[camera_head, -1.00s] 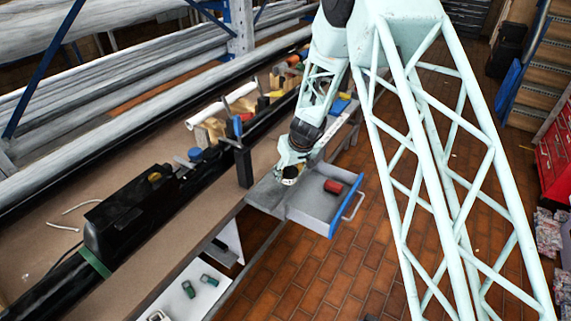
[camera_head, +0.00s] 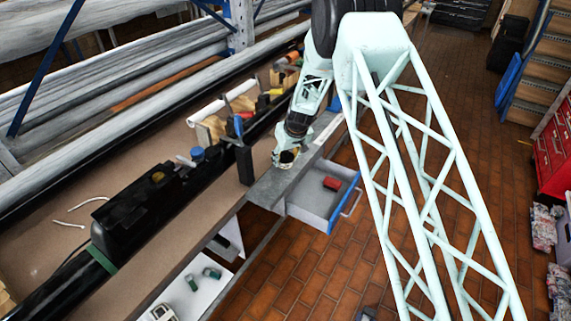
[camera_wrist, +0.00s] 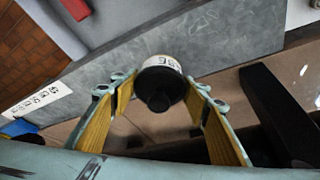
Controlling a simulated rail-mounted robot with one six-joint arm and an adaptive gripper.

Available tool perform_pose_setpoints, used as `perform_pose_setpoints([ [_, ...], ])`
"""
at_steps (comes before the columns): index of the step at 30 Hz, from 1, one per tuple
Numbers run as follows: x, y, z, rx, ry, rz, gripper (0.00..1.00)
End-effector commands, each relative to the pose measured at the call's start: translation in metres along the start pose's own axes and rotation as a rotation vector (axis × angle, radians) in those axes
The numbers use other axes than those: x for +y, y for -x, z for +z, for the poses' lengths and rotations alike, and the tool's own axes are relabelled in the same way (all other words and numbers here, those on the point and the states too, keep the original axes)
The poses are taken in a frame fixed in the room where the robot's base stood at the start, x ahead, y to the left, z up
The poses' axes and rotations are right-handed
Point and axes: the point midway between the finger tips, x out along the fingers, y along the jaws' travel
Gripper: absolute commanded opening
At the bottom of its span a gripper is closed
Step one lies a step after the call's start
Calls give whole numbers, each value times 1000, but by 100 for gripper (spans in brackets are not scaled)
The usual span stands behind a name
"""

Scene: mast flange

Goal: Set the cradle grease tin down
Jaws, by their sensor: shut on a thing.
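The cradle grease tin (camera_wrist: 160,82) shows in the wrist view as a round tin with a black lid, a dark central knob and a white printed label. My gripper (camera_wrist: 159,98) is shut on it, its yellow-padded fingers on either side. A grey metal surface (camera_wrist: 225,35) lies behind and below the tin; I cannot tell whether the tin touches it. In the head view, my gripper (camera_head: 285,160) is over the grey ledge (camera_head: 268,188) along the bench edge, left of the open drawer. The tin is too small to make out there.
The open grey drawer (camera_head: 310,200) with a blue front holds a red object (camera_head: 332,183). A black upright post (camera_head: 244,165) stands close left of my gripper. Tools and blocks crowd the bench behind. A printed label strip (camera_wrist: 37,100) lies on the grey surface.

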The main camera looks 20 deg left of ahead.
Motion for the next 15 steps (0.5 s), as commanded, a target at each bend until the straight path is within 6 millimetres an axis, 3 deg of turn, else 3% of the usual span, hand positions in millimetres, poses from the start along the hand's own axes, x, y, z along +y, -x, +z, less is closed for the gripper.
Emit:
perform_pose_setpoints([
  [8,0,0,0,1,0,0,29],
  [15,0,-14,6,-1,0,0,29],
])
